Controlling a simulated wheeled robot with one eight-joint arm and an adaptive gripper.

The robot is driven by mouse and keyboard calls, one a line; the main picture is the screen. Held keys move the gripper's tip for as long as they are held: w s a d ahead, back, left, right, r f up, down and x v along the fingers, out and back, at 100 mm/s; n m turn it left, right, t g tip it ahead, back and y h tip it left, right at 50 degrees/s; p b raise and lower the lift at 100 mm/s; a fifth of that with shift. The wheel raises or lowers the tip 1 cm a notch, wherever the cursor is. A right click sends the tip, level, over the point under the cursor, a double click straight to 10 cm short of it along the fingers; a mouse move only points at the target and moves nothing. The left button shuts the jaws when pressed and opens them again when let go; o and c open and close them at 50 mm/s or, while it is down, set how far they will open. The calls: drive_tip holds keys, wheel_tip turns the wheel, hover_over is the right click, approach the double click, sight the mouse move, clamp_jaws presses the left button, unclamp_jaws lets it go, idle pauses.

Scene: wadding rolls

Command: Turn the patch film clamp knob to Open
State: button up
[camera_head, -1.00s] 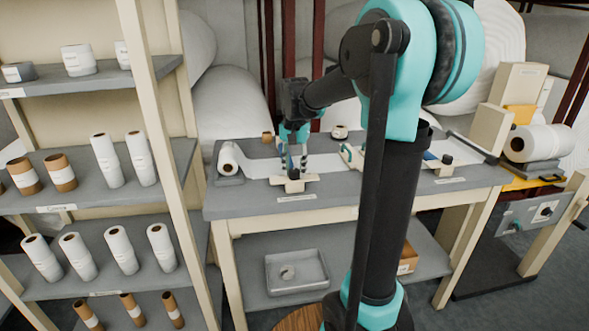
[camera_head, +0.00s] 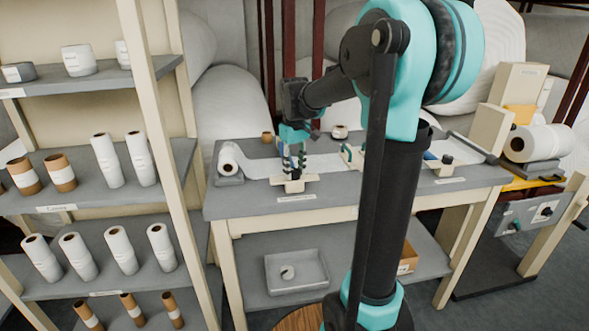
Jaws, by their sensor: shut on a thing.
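The patch film clamp is a small cream block (camera_head: 294,186) at the front of the grey worktable, with a label below it on the table's front area. Its knob is mostly hidden by my gripper (camera_head: 293,172). My gripper points down over the block and its fingers are closed together on the knob, as far as I can see. The knob's pointer and any Open marking are too small to read. A white film strip (camera_head: 258,168) runs from a roll (camera_head: 228,158) on the left towards the clamp.
A second small fixture (camera_head: 352,157) stands right of the clamp, partly behind my arm. A cream block (camera_head: 442,168) with a blue part is further right. Shelves of rolls stand at left. A grey tray (camera_head: 297,272) sits on the lower shelf.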

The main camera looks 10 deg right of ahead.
sight(294, 170)
drive_tip(key=shift+n, duration=2)
drive_tip(key=o, duration=1.2)
drive_tip(key=shift+c, duration=0.2)
wheel_tip(294, 170, up, 12)
drive_tip(key=s+d+f+m+t, duration=0.2)
drive_tip(key=s+f+m, duration=0.2)
drive_tip(key=s+f, duration=0.6)
drive_tip(key=s+d+f+m+t, duration=0.2)
drive_tip(key=s+f+m, duration=0.3)
drive_tip(key=s+f, duration=0.6)
wheel_tip(294, 170, down, 7)
drive_tip(key=shift+d+r, duration=0.1)
drive_tip(key=shift+d, duration=0.1)
